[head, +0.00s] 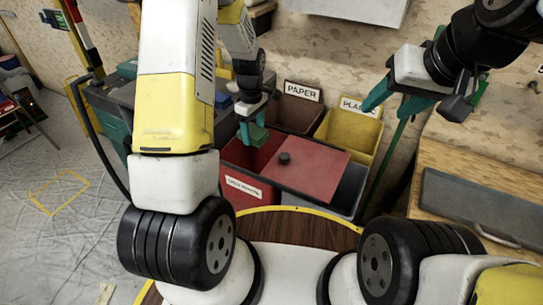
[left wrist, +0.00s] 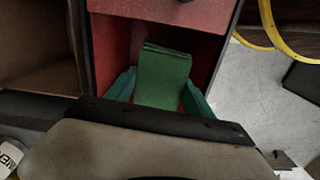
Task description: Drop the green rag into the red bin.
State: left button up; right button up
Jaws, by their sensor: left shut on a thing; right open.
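The green rag (left wrist: 162,78) is folded flat and sits between the two teal fingers of my left gripper (left wrist: 158,92) in the left wrist view. In the head view my left gripper (head: 253,128) points down over the opening of the red bin, with the rag (head: 257,137) small between its fingers. The red bin (head: 245,188) has a label on its front and a red lid panel (head: 310,168) with a black knob beside the opening. Its red inner wall (left wrist: 115,45) shows around the rag in the left wrist view. My right gripper (head: 395,100) is open and empty at the upper right.
A brown bin marked PAPER (head: 293,108) and a yellow bin marked PLASTIC (head: 350,130) stand behind the red bin. A wooden bench (head: 475,165) with a grey slab is at the right. Open floor (head: 60,225) lies at the left.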

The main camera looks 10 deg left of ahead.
pick_arm(q)
jog(key=shift+d+f, duration=0.1)
jog(key=shift+f, duration=2.85)
jog(key=o, duration=1.5)
jog(key=shift+r, duration=0.15)
notch_tip(320, 180, up, 8)
jog(key=shift+f, duration=0.2)
